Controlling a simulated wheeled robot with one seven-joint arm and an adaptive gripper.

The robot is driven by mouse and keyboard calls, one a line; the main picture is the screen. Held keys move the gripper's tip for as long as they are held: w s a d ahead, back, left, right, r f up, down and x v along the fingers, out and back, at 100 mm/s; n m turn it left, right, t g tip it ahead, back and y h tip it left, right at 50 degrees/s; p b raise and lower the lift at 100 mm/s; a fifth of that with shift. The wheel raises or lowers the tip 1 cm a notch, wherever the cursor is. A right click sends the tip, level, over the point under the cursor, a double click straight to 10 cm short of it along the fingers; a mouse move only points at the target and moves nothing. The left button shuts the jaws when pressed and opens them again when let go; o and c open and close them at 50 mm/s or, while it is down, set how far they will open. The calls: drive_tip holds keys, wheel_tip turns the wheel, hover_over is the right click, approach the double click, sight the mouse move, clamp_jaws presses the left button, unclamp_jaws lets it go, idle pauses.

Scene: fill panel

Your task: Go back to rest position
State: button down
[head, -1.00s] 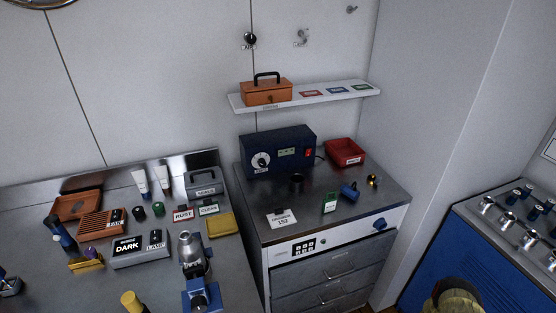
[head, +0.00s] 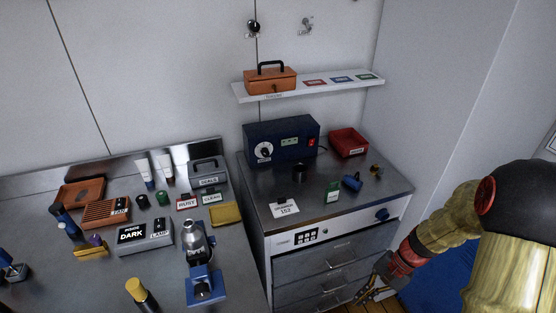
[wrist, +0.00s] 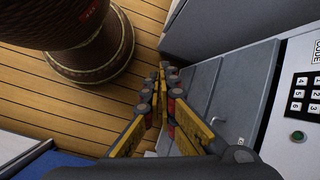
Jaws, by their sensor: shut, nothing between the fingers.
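My gripper (head: 371,291) shows low in the head view, in front of the drawer cabinet (head: 338,254) at its right side. It hangs on my yellow arm, which comes in from the right. In the wrist view my gripper (wrist: 162,75) has its yellow fingers together at the tips, with nothing between them. It points down past the grey drawer fronts (wrist: 218,100) towards the wooden floor (wrist: 95,88).
The keypad (wrist: 300,92) is close on the right in the wrist view. An orange box (head: 270,80) sits on the shelf.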

drive_tip(key=s+a+r+n+t+h, duration=0.2)
drive_tip(key=s+r+n, duration=0.1)
drive_tip(key=r, duration=0.7)
drive_tip(key=s+a+r+n+t+h, duration=0.1)
drive_tip(key=s+a+r+n+t, duration=0.1)
drive_tip(key=r, duration=0.7)
drive_tip(key=s+a+r+n+t+h, duration=0.1)
drive_tip(key=s+r+n+t+h, duration=0.1)
drive_tip(key=r, duration=0.8)
drive_tip(key=s+n+t, duration=0.1)
drive_tip(key=s+n, duration=0.1)
drive_tip(key=s, duration=0.1)
drive_tip(key=shift+s+a+r+n+h, duration=0.3)
drive_tip(key=shift+s+a+r, duration=0.05)
drive_tip(key=shift+s+a, duration=0.05)
